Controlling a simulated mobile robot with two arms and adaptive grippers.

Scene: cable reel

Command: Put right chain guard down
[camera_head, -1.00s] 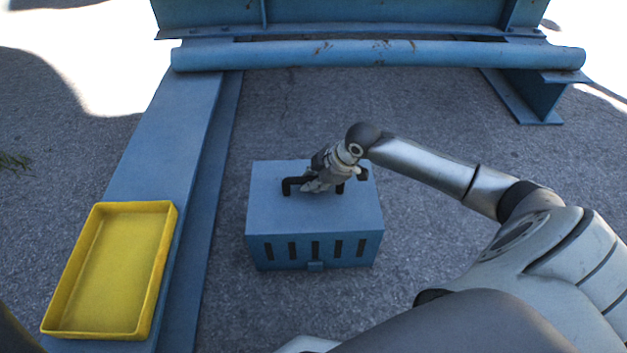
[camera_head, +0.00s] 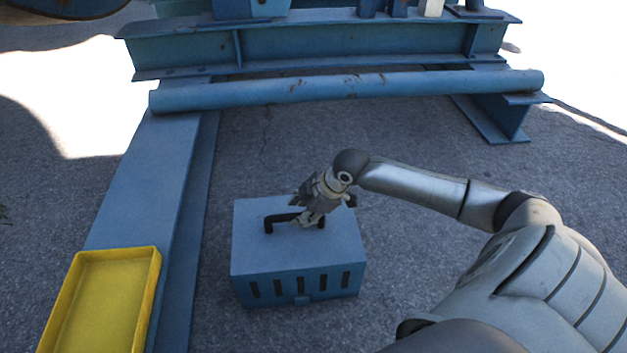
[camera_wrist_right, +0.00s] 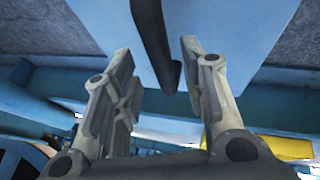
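The chain guard appears to be the blue slotted box (camera_head: 298,262) with a black handle (camera_head: 283,218) on top. It looks upright on the grey ground in the head view. My right gripper (camera_head: 308,216) is over the box top at the handle. In the wrist view, the right gripper's fingers (camera_wrist_right: 158,95) are spread apart. The black handle (camera_wrist_right: 152,35) reaches into the gap between them, with space on both sides. I cannot tell whether either finger touches it. My left gripper is not in view.
A yellow tray (camera_head: 153,283) sits on the blue beam (camera_head: 140,190) left of the box. A blue round tube (camera_head: 350,87) and steel frame (camera_head: 340,50) cross behind. Bare asphalt lies between the box and the tube.

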